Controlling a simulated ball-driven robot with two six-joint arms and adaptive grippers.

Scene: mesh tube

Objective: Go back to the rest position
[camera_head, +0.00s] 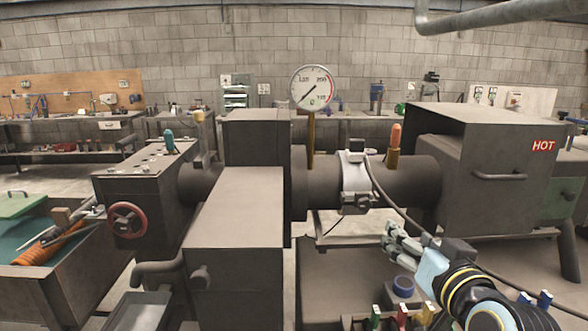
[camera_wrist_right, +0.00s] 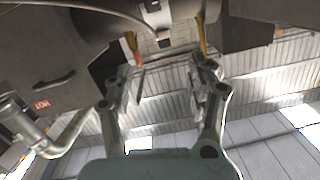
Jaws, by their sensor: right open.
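My right gripper (camera_head: 392,238) is in the lower right of the head view, its fingers pointing left and up. It is in front of the dark machine tube and apart from it. In the right wrist view my right gripper (camera_wrist_right: 160,85) has its two fingers spread with nothing between them. My left gripper is not in view.
A dark tube (camera_head: 410,184) with a silver clamp (camera_head: 354,178) and a gauge (camera_head: 313,87) runs to a box (camera_head: 470,150) marked HOT. A black cable hangs from the clamp. Coloured-handled tools (camera_head: 402,315) stand below my right gripper. A bin (camera_head: 45,295) is at left.

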